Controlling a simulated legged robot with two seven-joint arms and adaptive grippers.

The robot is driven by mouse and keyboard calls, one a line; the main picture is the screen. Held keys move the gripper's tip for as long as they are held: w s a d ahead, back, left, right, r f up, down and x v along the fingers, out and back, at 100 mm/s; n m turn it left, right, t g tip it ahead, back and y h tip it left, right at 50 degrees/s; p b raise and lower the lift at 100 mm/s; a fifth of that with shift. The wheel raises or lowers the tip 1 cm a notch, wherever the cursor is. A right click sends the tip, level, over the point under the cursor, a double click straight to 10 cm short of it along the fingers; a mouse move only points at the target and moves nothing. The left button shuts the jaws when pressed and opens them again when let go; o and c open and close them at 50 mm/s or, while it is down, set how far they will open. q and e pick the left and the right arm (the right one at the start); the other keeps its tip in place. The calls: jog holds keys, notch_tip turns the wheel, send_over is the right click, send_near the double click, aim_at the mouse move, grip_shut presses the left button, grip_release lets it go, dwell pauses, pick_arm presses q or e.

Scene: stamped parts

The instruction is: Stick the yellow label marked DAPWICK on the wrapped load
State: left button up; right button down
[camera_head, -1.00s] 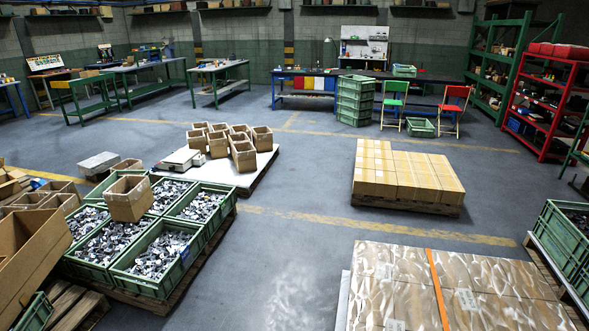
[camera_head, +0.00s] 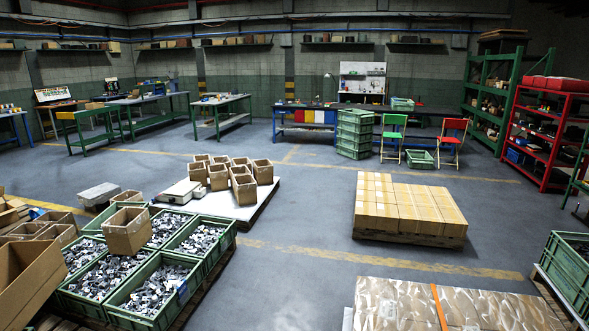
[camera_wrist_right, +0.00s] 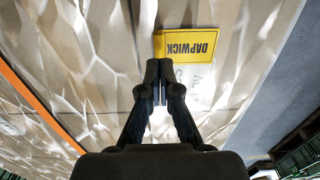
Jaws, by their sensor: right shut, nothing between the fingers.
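The wrapped load (camera_head: 400,305) is a wide stack of cartons under shiny clear film, with an orange strap, at the bottom right of the head view. Its film-covered face (camera_wrist_right: 85,75) fills much of the right wrist view. The yellow label (camera_wrist_right: 187,44) marked DAPWICK appears flat against that face, partly overlapping a white printed sheet (camera_wrist_right: 200,78). My right gripper (camera_wrist_right: 159,66) is shut and empty, its fingertips beside the label's lower left edge in the picture. I cannot tell whether they touch the load. My left gripper is not in view.
A pallet of taped cartons (camera_head: 408,208) stands beyond the load. Green crates of metal parts (camera_head: 155,290) stand at the left, and another green crate (camera_head: 568,262) at the right edge. Grey floor (camera_head: 290,275) is clear between the left crates and the load.

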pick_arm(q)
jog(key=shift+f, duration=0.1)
pick_arm(e)
jog(key=shift+f, duration=0.15)
jog(key=shift+f+b, duration=0.5)
jog(key=shift+f, duration=0.65)
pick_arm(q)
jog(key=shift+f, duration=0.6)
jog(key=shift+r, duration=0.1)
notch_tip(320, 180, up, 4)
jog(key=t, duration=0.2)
pick_arm(e)
notch_tip(320, 180, up, 4)
jog(key=p, duration=0.3)
jog(key=shift+p, duration=0.3)
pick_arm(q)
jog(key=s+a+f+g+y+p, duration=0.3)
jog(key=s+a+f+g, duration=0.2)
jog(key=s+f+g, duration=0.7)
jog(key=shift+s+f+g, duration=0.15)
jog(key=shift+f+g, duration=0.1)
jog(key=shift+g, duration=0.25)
pick_arm(e)
jog(key=shift+r, duration=1.55)
